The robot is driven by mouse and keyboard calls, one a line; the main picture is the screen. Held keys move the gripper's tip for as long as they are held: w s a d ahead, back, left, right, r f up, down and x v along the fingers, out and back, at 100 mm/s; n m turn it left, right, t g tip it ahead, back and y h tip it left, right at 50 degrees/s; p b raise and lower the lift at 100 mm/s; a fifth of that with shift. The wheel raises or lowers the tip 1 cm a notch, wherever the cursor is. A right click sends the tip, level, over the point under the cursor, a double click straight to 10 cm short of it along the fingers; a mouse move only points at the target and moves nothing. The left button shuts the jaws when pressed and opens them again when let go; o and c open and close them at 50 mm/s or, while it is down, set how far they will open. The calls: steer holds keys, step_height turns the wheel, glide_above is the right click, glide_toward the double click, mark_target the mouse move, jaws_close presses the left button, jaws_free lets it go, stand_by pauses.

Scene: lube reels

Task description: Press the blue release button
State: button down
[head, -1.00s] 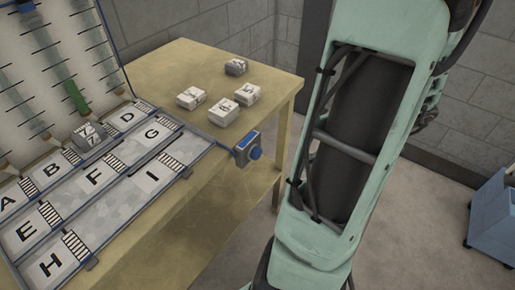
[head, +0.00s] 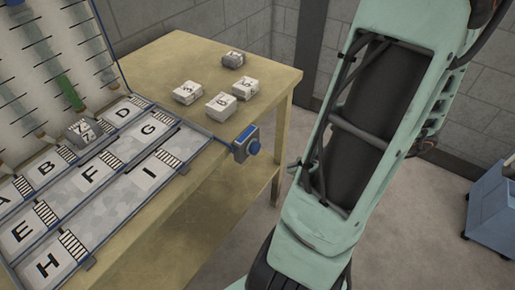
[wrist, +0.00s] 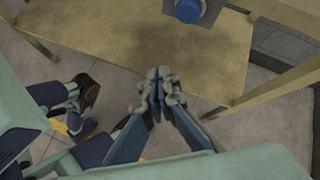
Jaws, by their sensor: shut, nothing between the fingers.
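In the wrist view the button (wrist: 188,11) is at the top edge, partly cut off. My gripper (wrist: 158,76) is shut and empty in the wrist view. Its fingertips are below the button in that picture and apart from it. In the head view my arm (head: 365,150) stands right of the button, and the gripper itself is out of the picture.
The wooden table (head: 165,55) holds several small grey-white blocks (head: 220,104) behind the button. The lettered board (head: 100,190) lies to the left, with a block marked 7 (head: 83,131) on it. A blue cart (head: 492,205) stands at the right. Floor between table and cart is clear.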

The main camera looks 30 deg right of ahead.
steer(key=w+a, duration=0.3)
steer(key=w, duration=0.4)
steer(key=shift+w, duration=0.1)
stand_by(1.4)
steer(key=shift+w+a, duration=0.15)
steer(key=shift+w, duration=0.2)
steer(key=shift+w+a, duration=0.2)
steer(key=shift+w, duration=0.25)
stand_by(0.7)
steer(key=shift+s, duration=0.15)
steer(key=shift+s+d, duration=0.35)
steer(key=shift+s, duration=0.35)
steer(key=shift+s+d, duration=0.3)
steer(key=shift+s, duration=0.5)
steer(key=shift+s+d, duration=0.35)
steer(key=shift+s, duration=0.4)
steer(key=shift+s+d, duration=0.3)
steer(key=shift+s, duration=0.5)
stand_by(1.1)
